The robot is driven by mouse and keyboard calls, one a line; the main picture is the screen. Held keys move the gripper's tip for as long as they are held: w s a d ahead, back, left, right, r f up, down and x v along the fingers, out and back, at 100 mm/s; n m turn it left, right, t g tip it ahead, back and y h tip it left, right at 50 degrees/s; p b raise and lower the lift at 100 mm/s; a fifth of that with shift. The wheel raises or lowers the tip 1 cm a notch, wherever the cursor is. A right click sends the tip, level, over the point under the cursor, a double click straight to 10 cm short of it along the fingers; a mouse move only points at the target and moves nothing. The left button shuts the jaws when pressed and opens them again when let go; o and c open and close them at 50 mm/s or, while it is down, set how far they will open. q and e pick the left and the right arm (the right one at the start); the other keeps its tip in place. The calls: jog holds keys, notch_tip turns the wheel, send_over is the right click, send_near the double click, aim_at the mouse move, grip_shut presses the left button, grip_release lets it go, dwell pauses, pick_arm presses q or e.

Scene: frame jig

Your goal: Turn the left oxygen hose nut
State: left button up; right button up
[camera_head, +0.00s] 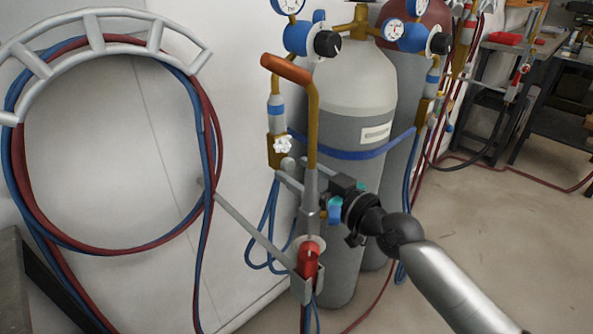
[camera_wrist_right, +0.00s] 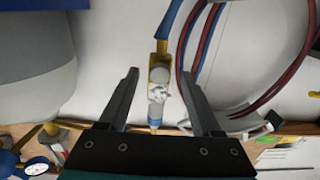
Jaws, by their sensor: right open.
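The left oxygen line hangs from the blue regulator (camera_head: 298,38) beside the white-topped cylinder (camera_head: 345,85). Its brass fitting (camera_head: 277,152) carries a pale star-shaped knob (camera_head: 282,146), with a blue-banded piece above and blue hose below. I cannot tell the hose nut apart clearly from the brass fitting. My right gripper (camera_head: 284,172) is open, with its fingers at the fitting's lower end, partly hidden behind the torch. In the right wrist view, the brass fitting (camera_wrist_right: 158,75) lies between my open fingers (camera_wrist_right: 172,82), with no clear contact. My left gripper is not in view.
A torch (camera_head: 312,120) with a copper tip stands in a metal holder (camera_head: 302,290) in front of my right gripper. Coiled red and blue hoses (camera_head: 205,140) hang from a wall rack (camera_head: 100,40) at left. A second, red-topped cylinder (camera_head: 408,80) stands behind.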

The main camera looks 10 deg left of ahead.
jog(key=shift+w+a, duration=0.25)
jog(key=shift+a, duration=0.15)
grip_shut()
dwell(0.4)
